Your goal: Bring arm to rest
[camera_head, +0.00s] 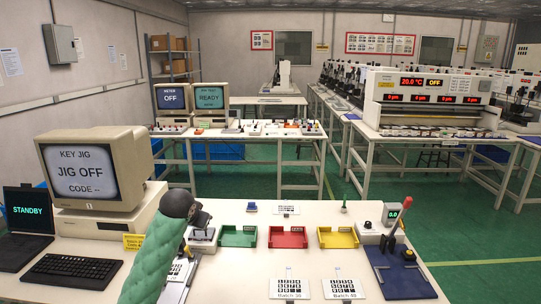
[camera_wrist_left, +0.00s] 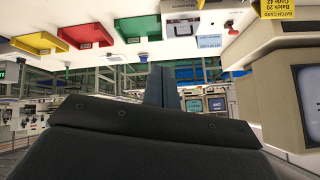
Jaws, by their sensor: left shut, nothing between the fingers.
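My left arm, in a green sleeve (camera_head: 154,255), comes in from the lower left of the head view and rises over the left part of the white bench (camera_head: 235,285). Its dark wrist end is above the bench, between the computer monitor (camera_head: 95,170) and the green tray (camera_head: 238,237). In the left wrist view, where the scene appears upside down, my left gripper (camera_wrist_left: 161,88) has its fingers together with nothing between them. It looks clear of the bench objects. My right arm and gripper are in neither view.
A red tray (camera_head: 288,237) and a yellow tray (camera_head: 338,237) stand right of the green one. A blue plate with a red-handled lever (camera_head: 400,217) is at the right. Two keypad films lie at the front. The keyboard (camera_head: 72,269) and laptop (camera_head: 27,213) are left.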

